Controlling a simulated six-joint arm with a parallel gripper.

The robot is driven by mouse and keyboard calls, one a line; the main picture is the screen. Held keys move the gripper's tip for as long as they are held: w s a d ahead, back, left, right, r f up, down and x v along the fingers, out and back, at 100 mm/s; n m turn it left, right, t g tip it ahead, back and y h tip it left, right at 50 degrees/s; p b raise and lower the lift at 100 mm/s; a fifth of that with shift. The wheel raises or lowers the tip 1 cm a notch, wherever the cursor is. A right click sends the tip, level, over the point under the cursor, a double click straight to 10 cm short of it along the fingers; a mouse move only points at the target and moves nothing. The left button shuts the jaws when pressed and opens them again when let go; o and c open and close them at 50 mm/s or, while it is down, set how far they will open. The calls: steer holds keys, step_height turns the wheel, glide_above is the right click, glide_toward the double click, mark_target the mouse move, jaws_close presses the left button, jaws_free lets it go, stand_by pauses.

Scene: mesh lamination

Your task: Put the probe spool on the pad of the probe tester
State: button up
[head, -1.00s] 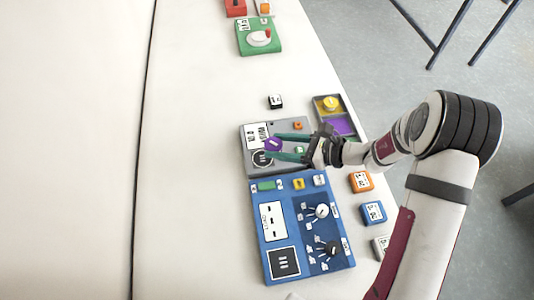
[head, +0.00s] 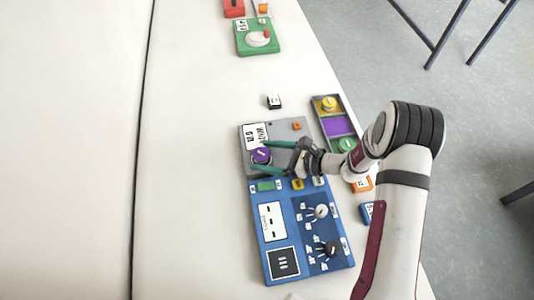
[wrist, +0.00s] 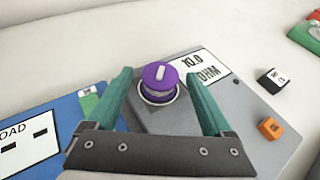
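The purple spool (head: 261,155) stands upright on the round pad at the left of the grey tester (head: 290,134), whose label reads "10.0 OHM" in the wrist view. In the wrist view the spool (wrist: 158,78) has a white mark on its top, and a dark ring of the pad shows round its base. My gripper (head: 266,158) is open, with one green finger on each side of the spool. In the wrist view my gripper (wrist: 158,82) shows gaps between both fingers and the spool.
A blue panel (head: 290,265) with knobs adjoins the tester. A tray (head: 318,112) to the right holds yellow and green spools beside a bare purple compartment. A small black-and-white block (head: 274,101) and a green unit (head: 257,38) lie farther off. The table's left is clear.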

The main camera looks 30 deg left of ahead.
steer(key=shift+d+r, duration=0.15)
steer(key=shift+r, duration=0.1)
steer(key=v, duration=1.1)
steer(key=shift+w+d+r, duration=0.1)
steer(key=shift+d, duration=0.25)
steer(key=s+d+r+n+g+h, duration=0.1)
steer(key=s+d+r+n+h, duration=0.25)
steer(key=s+r, duration=0.4)
steer(key=s+d+r+n+t+h, duration=0.1)
steer(key=s+d+r+n+h, duration=0.2)
steer(key=s+d, duration=0.3)
steer(key=s+d+r+n+t+h, duration=0.2)
steer(key=s+d+r+n+h, duration=0.1)
steer(key=s+d+h, duration=0.2)
steer(key=s+d, duration=0.2)
steer(key=d, duration=0.2)
steer(key=shift+d+r+n, duration=0.3)
steer(key=shift+d+n, duration=0.05)
steer(key=shift+d, duration=0.05)
steer(key=shift+c, duration=0.2)
